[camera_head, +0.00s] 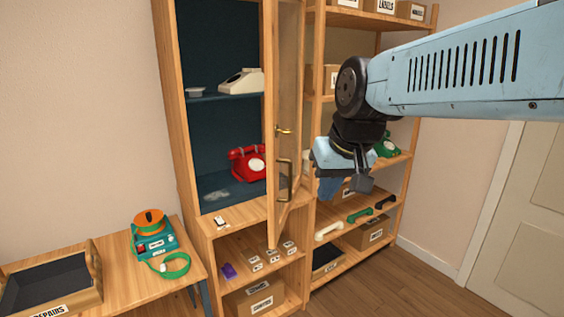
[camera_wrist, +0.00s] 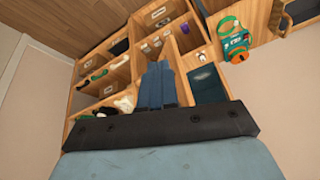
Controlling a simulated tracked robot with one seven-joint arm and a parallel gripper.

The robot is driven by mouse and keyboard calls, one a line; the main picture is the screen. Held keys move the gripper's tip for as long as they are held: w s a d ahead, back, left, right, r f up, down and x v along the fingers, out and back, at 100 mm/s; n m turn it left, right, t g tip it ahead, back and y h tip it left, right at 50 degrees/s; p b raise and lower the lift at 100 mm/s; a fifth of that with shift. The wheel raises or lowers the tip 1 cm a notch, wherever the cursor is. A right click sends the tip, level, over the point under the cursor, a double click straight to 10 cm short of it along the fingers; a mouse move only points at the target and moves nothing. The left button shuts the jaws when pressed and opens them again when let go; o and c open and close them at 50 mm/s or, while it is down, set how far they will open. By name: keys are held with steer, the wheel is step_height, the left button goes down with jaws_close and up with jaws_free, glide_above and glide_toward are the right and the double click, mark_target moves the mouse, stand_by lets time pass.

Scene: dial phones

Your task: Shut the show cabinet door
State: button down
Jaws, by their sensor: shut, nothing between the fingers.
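The show cabinet (camera_head: 173,90) stands in the middle of the head view, with dark blue inner walls. Its glazed wooden door (camera_head: 271,190) stands open, swung out toward me at the cabinet's right side. A brass latch knob (camera_head: 283,131) and a pull handle (camera_head: 285,181) are on the door. My gripper (camera_head: 345,187) is right of the door, apart from the handle in the picture. In the wrist view its blue fingers (camera_wrist: 157,84) are together and hold nothing. The cabinet's dark interior (camera_wrist: 207,85) shows beyond them. Contact with the door cannot be told.
A red phone (camera_head: 247,163) and a cream phone (camera_head: 241,81) sit inside the cabinet. An open shelf (camera_head: 401,170) with handsets and boxes stands to the right.

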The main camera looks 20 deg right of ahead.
steer(key=w+d+r+m+g+y, duration=0.1)
steer(key=w+d+m+g+y, duration=0.2)
steer(key=w, duration=1)
steer(key=m+t+y, duration=0.2)
steer(key=t+y, duration=0.1)
steer(key=y, duration=0.1)
glide_toward(288, 161)
steer(key=w+d+f, duration=0.1)
steer(key=d+f, duration=0.1)
steer(key=d, duration=0.3)
steer(key=w+a+f, duration=0.2)
steer(key=a, duration=0.1)
steer(key=w+a+f, duration=0.1)
steer(key=a+f, duration=0.1)
steer(key=a, duration=0.1)
steer(key=w+a+f, duration=0.2)
steer(key=a, duration=0.1)
steer(key=shift+w+a+f, duration=0.1)
steer(key=shift+w+a, duration=0.25)
steer(key=shift+a, duration=0.2)
steer(key=shift+w, duration=0.1)
